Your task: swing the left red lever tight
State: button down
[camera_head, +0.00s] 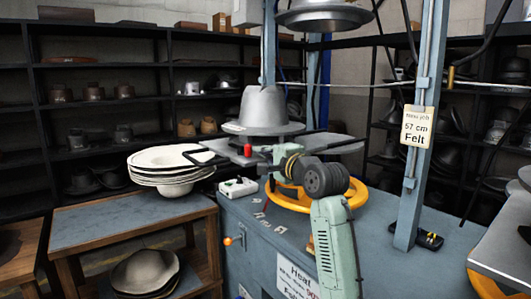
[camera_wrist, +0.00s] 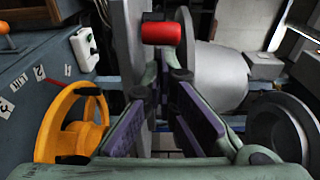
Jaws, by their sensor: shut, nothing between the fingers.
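The red lever end (camera_head: 248,150) is a small upright red cap at the left front of the hat press, beside the grey metal hat form (camera_head: 265,111). In the wrist view the red lever (camera_wrist: 161,33) is a short red cylinder just beyond my fingertips, with the grey form (camera_wrist: 216,76) to its right. My gripper (camera_wrist: 164,84) is shut and empty, its purple-padded fingers pointing toward the red lever. I see no clear contact between them. In the head view my wrist mostly hides the fingers, just right of the red cap.
A yellow handwheel (camera_head: 288,203) lies below the form. A white switch box (camera_head: 237,187) sits on the blue bench (camera_head: 256,229). Stacked pale hats (camera_head: 170,184) stand left of the press. A blue upright post (camera_head: 416,150) with a sign stands on the right.

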jog(key=shift+s+a+m+t+h, duration=0.3)
jog(key=shift+m+h, duration=0.2)
jog(key=shift+h, duration=0.2)
jog(key=shift+s+a+m+h, duration=0.5)
jog(key=shift+a+m+h, duration=0.4)
jog(key=shift+m+h, duration=1)
jog(key=shift+s+a+m+h, duration=0.5)
jog(key=shift+a+m+h, duration=0.5)
jog(key=shift+h, duration=1.7)
jog(key=shift+s+a+m+h, duration=0.5)
jog(key=shift+a+m+h, duration=0.3)
jog(key=shift+m+h, duration=1.15)
jog(key=shift+a+n+h+b, duration=0.2)
jog(key=shift+n+h+b, duration=0.15)
jog(key=shift+a, duration=0.25)
jog(key=shift+d, duration=0.1)
